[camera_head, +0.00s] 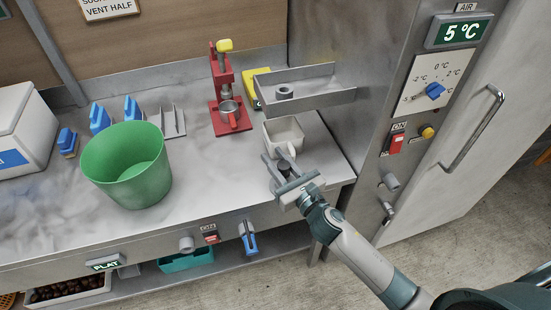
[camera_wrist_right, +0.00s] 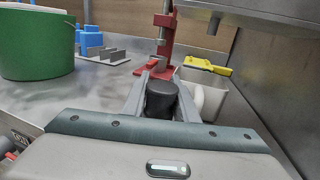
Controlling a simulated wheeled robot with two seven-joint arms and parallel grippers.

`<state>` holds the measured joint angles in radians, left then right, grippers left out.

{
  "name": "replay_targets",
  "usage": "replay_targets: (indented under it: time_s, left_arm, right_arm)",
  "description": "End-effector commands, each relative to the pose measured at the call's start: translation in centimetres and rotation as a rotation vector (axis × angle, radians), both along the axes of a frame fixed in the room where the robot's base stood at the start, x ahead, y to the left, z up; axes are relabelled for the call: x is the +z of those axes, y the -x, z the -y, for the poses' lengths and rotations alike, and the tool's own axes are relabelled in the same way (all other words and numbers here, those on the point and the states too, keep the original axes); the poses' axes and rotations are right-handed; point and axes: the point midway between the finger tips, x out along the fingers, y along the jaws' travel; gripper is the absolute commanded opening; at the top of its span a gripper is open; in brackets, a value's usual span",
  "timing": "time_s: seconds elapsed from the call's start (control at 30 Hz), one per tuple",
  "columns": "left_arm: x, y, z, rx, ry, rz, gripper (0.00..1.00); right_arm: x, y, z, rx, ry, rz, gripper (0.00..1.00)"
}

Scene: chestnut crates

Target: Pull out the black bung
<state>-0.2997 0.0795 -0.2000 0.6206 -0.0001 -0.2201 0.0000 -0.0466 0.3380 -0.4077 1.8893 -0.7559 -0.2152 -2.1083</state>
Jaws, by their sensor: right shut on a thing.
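The black bung (camera_head: 285,169) is a short dark cylinder, partly hidden by the fingers in the head view. In the right wrist view the bung (camera_wrist_right: 162,98) shows its rounded top between the two jaws. My right gripper (camera_head: 278,160) is shut on it, over the front right part of the steel worktop. I cannot tell whether the bung's lower end sits in a hole or is clear of it. A white jug (camera_head: 272,133) stands just behind, its handle close to the fingers. My left gripper is not in view.
A red press (camera_head: 222,85) stands behind the jug, beside a steel shelf (camera_head: 330,97) holding a grey ring. A green bucket (camera_head: 125,170) is at left. The steel cabinet (camera_head: 360,60) walls off the right. Worktop between bucket and jug is clear.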

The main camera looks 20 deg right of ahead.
Motion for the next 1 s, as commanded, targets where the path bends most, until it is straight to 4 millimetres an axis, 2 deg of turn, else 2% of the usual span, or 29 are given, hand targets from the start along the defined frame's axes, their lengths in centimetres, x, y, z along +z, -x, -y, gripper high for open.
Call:
replay_targets:
  time_s: [0.43, 1.0]
  left_arm:
    - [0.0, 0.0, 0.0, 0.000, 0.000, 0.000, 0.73]
    - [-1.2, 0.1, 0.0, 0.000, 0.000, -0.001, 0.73]
  right_arm:
    - [-0.1, 0.0, 0.0, 0.000, -0.001, 0.000, 0.00]
    - [-1.5, 0.0, 0.0, 0.000, -0.001, 0.000, 0.00]
